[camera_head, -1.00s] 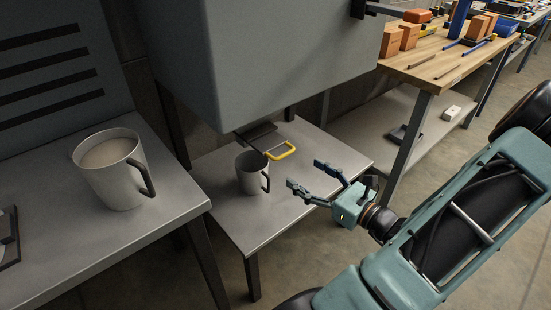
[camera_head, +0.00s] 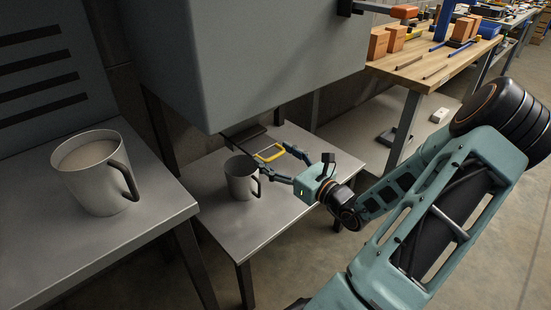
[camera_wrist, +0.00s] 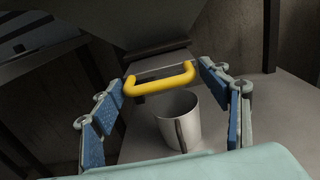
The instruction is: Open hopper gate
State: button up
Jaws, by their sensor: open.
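The grey hopper (camera_head: 245,60) hangs above a low metal table. A dark gate plate with a yellow handle (camera_head: 270,153) juts out from under it. In the wrist view the yellow handle (camera_wrist: 160,79) lies ahead between the two fingers. My gripper (camera_head: 277,164) is open at the handle, its fingers apart on either side; I cannot tell whether either touches it. In the wrist view my gripper (camera_wrist: 166,105) has blue pads left and right with nothing clamped. A grey mug (camera_head: 242,178) stands upright on the low table below the gate, and its inside looks empty.
A larger mug (camera_head: 96,172) with pale contents stands on the metal table (camera_head: 60,245) at left. The low table (camera_head: 262,218) has free room in front of the grey mug. A wooden workbench (camera_head: 425,62) with orange blocks stands at back right.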

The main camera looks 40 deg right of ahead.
jog(key=c, duration=1.4)
jog(key=s+p, duration=0.1)
jog(key=s, duration=0.1)
jog(key=s+p, duration=0.1)
jog(key=s, duration=0.2)
jog(key=s+p, duration=0.1)
jog(key=s, duration=0.1)
jog(key=shift+s+d+p, duration=0.3)
jog(key=shift+s+d, duration=0.05)
jog(key=o, duration=1.4)
